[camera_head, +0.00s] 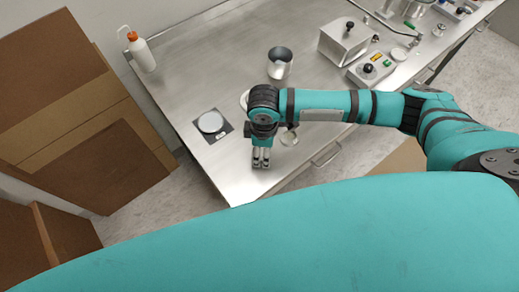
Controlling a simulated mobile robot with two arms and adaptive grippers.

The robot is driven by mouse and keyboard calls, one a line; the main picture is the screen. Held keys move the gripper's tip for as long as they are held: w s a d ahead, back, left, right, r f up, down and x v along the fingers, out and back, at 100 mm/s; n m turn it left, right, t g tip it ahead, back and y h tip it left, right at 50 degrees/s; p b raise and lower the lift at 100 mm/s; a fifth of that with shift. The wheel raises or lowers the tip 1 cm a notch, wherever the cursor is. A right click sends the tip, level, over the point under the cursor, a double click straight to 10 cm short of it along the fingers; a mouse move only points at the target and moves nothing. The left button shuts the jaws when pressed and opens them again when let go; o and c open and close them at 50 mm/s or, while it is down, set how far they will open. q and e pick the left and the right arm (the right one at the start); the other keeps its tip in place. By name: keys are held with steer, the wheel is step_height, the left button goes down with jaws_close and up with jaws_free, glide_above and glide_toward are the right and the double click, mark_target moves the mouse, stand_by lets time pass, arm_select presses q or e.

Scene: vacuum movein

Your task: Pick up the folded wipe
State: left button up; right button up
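I cannot make out a folded wipe for certain in the head view. My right gripper (261,160) is over the near edge of the steel table (205,170), pointing down. Its two fingers look close together, but the view is too small to tell whether they are shut or hold anything. My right arm covers part of the table around it. A pale round item (245,100) is partly hidden behind the wrist. A small round metallic item (289,138) lies just right of the gripper. My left gripper is out of view.
A dark square plate with a white disc (211,122) lies left of the gripper. A metal beaker (279,63), a white bottle (142,52), a metal box (349,41) and a control box (369,69) stand farther back. Brown cartons (75,100) stand left of the table.

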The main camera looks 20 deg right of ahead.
steer(key=c, duration=0.8)
steer(key=shift+r, duration=0.1)
steer(key=shift+r, duration=0.55)
step_height(320, 180, up, 2)
steer(key=shift+r+b, duration=0.1)
steer(key=shift+b, duration=0.5)
steer(key=s+b, duration=0.1)
steer(key=s, duration=0.4)
steer(key=s+r, duration=0.1)
steer(key=s, duration=0.4)
steer(key=s+d+b, duration=0.1)
steer(key=s, duration=0.5)
steer(key=shift+r+b, duration=0.3)
steer(key=shift+b, duration=0.05)
